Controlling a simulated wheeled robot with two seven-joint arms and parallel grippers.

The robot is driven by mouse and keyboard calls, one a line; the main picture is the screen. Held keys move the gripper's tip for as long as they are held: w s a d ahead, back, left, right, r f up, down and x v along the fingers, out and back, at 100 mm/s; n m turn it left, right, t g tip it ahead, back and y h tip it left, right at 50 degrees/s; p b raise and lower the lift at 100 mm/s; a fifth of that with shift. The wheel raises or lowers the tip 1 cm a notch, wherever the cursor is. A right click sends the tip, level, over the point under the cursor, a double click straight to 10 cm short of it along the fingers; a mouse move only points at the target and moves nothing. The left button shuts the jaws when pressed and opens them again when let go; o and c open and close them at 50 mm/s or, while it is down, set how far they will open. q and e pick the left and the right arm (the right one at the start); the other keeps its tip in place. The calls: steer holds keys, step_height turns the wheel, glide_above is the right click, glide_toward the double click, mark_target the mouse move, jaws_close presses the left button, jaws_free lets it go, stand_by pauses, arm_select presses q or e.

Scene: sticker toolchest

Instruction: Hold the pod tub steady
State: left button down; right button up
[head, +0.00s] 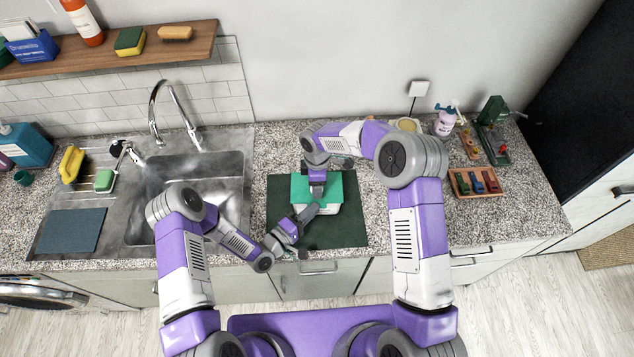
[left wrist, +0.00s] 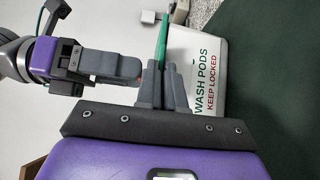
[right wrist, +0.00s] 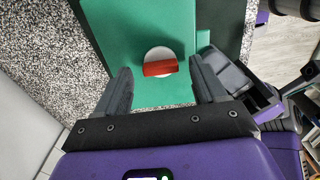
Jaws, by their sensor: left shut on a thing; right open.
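The pod tub (head: 328,209) is white with a green lid (head: 300,187) and sits on the dark green mat (head: 350,232). Its side reads "WASH PODS KEEP LOCKED" in the left wrist view (left wrist: 207,70). My left gripper (head: 312,210) is shut on the near edge of the tub, by the lid; the exact contact is partly hidden by the fingers. My right gripper (head: 318,186) is open above the lid. In the right wrist view, a red tab (right wrist: 160,68) on a white disc lies on the lid between the open fingertips.
The sink (head: 205,180) with its tap lies left of the mat. A wooden tray (head: 475,182) with coloured pieces, a lilac bottle (head: 444,122) and green items stand at the right. The speckled counter right of the mat is mostly clear.

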step_height(320, 180, up, 11)
steer(key=shift+r, duration=0.2)
stand_by(0.3)
arm_select(q)
steer(key=c, duration=1.2)
jaws_free()
steer(key=shift+a, duration=0.1)
